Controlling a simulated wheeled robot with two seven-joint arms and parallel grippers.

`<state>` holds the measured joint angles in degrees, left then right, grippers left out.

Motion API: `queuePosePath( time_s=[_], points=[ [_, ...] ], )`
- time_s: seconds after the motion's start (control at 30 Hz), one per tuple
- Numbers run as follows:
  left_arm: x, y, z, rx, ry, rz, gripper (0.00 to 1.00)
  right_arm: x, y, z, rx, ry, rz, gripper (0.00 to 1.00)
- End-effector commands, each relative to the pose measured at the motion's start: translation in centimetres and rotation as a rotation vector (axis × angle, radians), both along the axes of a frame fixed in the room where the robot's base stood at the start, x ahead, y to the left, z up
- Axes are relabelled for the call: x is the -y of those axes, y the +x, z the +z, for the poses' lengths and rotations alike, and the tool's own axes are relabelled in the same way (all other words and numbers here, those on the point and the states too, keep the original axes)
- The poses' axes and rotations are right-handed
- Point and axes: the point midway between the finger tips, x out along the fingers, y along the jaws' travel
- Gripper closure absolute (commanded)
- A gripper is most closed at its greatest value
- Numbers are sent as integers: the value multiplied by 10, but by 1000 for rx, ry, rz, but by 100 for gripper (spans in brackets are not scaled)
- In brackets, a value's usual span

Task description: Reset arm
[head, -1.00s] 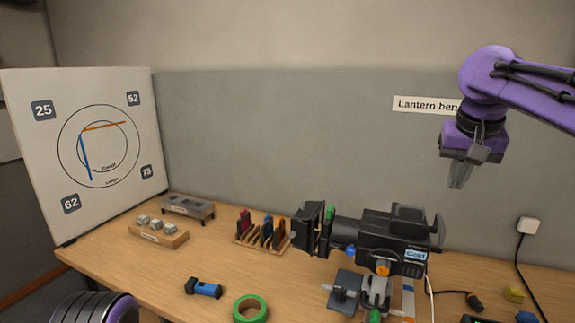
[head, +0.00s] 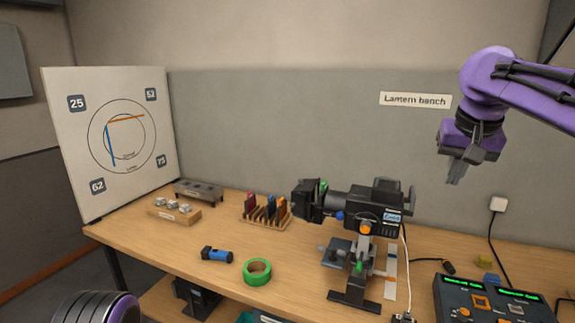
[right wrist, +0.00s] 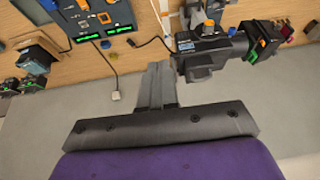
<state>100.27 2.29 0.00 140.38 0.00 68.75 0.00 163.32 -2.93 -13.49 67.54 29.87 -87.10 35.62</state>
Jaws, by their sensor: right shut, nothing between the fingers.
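My right gripper (head: 456,170) is shut and empty. It hangs in the air at the upper right of the head view, in front of the grey back panel and above the bench. The right wrist view shows its closed fingers (right wrist: 157,85) with nothing between them. The lantern (head: 362,207), a black fixture on a stand, is below and left of this gripper, apart from it. The fader console (head: 490,300) with green displays is at the lower right; it also shows in the right wrist view (right wrist: 98,20). A purple part of my left arm shows at the lower left; its gripper is out of view.
On the wooden bench (head: 165,245) are a blue torch (head: 216,255), a green tape roll (head: 257,272), a rack of coloured filters (head: 265,212) and a small block tray (head: 173,212). A target board (head: 112,150) stands at the left. The air around my right gripper is clear.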

Motion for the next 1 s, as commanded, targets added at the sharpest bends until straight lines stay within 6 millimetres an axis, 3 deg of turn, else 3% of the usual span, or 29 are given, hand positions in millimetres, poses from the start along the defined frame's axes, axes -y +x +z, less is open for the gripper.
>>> queuePosePath(
  time_s=[0.37,0.47,0.57,0.67,0.77,0.8,0.87,1.0],
  points=[
    [0,0,0,0,0,0,42,-4,43,-1,239,45,-16,100],
    [0,0,0,0,0,0,42,-4,57,-9,325,59,-28,100],
    [0,0,-3,0,0,0,42,-3,74,-29,410,70,-46,100],
    [0,0,-9,0,0,0,42,0,91,-75,490,75,-72,100],
    [0,0,-21,0,0,0,42,3,101,-159,557,66,-112,100],
    [0,0,-26,0,0,0,42,5,100,-198,576,57,-129,100],
    [0,0,-33,0,0,0,42,7,92,-253,594,40,-149,100],
    [0,0,-50,0,0,0,42,8,49,-373,592,-3,-191,100]
  ],
)
